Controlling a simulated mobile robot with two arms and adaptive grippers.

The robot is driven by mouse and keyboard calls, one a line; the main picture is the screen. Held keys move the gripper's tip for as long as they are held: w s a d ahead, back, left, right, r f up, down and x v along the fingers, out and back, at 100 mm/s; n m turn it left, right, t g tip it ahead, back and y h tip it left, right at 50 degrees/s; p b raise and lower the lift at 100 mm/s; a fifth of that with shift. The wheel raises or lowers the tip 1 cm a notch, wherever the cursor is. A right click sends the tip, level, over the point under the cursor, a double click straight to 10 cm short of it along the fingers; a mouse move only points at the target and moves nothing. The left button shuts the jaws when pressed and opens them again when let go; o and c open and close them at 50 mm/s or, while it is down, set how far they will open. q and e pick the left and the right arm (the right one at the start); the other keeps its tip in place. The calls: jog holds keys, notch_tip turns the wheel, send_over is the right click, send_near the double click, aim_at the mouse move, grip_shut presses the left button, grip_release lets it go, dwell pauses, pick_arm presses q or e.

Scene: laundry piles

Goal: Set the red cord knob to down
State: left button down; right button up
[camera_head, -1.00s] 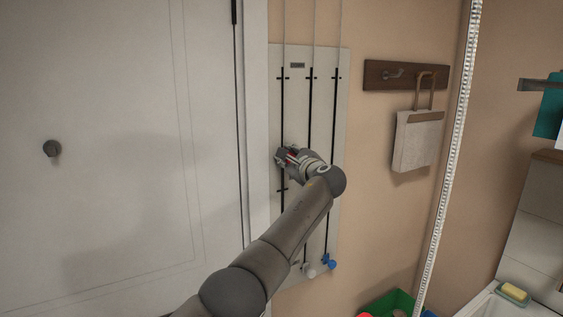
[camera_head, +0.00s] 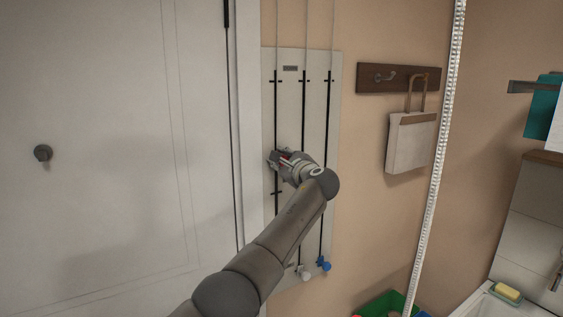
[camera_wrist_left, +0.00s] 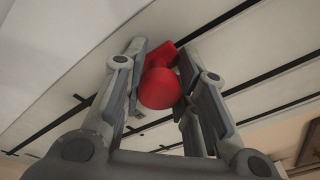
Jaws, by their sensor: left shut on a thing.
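The red cord knob (camera_wrist_left: 159,86) sits between the two fingers of my left gripper (camera_wrist_left: 160,95) in the left wrist view. In the head view the left gripper (camera_head: 283,160) is shut on it at the leftmost slot of the white panel (camera_head: 290,105), about halfway up, and only a bit of red shows. A white knob (camera_head: 304,273) and a blue knob (camera_head: 323,264) are at the low ends of the other two slots. My right gripper is not in view.
A white door (camera_head: 110,120) with a dark round knob (camera_head: 43,153) is left of the panel. A wooden hook rack (camera_head: 397,78) with a hanging bag (camera_head: 410,142) is to the right. A pale vertical strip (camera_head: 437,150) stands farther right. A green bin (camera_head: 384,303) is low at the front.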

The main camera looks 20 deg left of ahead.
pick_arm(q)
jog(key=c, duration=1.4)
grip_release()
jog(key=shift+t, duration=0.4)
notch_tip(320, 180, up, 4)
jog(key=shift+a+r, duration=0.1)
jog(key=shift+r, duration=0.1)
jog(key=shift+c, duration=0.2)
jog(key=o, duration=0.3)
jog(key=shift+w+f, duration=0.1)
jog(key=shift+f, duration=0.05)
jog(key=shift+o, duration=0.2)
jog(key=shift+f, duration=0.25)
jog(key=shift+s+d+f+b, duration=0.15)
jog(key=shift+s+d+b, duration=0.15)
jog(key=shift+s+b, duration=0.15)
jog(key=shift+s+d+f+b, duration=0.15)
jog(key=shift+s+d+b, duration=0.1)
jog(key=shift+s+b, duration=0.15)
jog(key=b, duration=0.2)
send_near(277, 144)
jog(key=v, duration=0.6)
jog(key=shift+f, duration=0.4)
